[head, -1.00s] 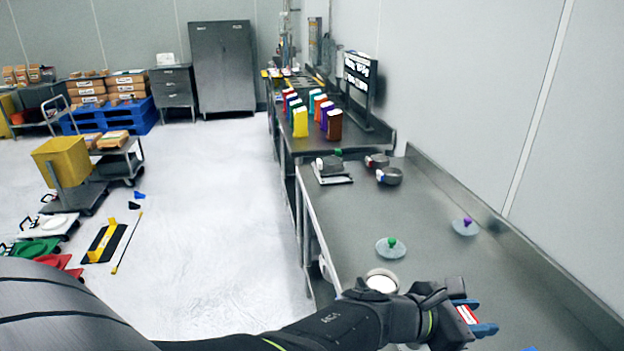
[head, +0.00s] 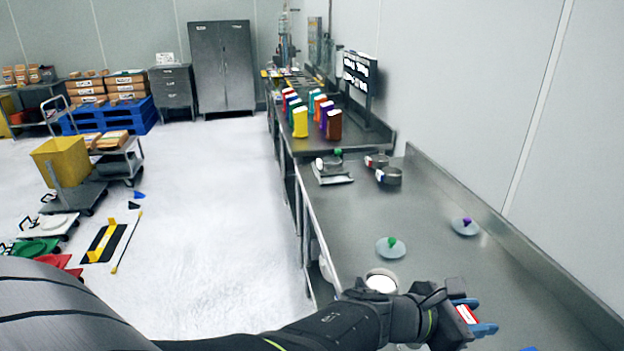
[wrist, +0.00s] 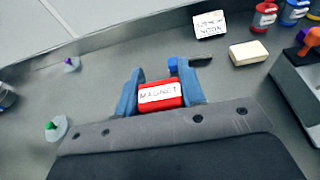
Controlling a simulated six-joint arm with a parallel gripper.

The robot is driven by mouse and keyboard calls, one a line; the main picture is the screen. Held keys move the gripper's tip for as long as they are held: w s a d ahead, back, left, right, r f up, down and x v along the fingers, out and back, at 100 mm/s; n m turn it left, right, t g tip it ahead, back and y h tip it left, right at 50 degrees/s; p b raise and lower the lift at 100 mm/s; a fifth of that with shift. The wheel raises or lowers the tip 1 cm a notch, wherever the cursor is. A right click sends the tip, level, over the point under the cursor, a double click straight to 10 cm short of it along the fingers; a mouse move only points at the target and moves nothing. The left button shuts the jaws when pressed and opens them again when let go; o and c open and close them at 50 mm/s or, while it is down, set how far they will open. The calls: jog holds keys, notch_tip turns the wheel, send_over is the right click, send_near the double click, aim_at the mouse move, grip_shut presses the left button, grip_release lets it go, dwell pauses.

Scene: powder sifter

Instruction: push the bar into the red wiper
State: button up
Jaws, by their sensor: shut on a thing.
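My gripper (wrist: 163,88) has blue fingers and is shut on a red block with a white label reading MAGNET (wrist: 160,94). In the head view, my gripper (head: 474,318) is over the near part of the steel bench, with the red block (head: 466,314) partly hidden between its fingers. I cannot tell from these frames whether this block is the bar. No wiper is clearly identifiable. A dark, thin piece with a blue end (wrist: 198,62) lies just beyond the right finger in the wrist view.
Lids with a green knob (head: 390,247) and a purple knob (head: 465,226) lie on the bench (head: 350,215). A pale block (wrist: 248,53), a lettered card (wrist: 210,24) and capped jars (wrist: 265,17) stand beyond my gripper. A grey device (wrist: 300,85) is at right.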

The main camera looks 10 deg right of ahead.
jog(key=shift+f, duration=3.95)
jog(key=o, duration=1.3)
jog(key=shift+o, duration=0.2)
jog(key=v, duration=1.2)
jog(key=shift+d, duration=0.2)
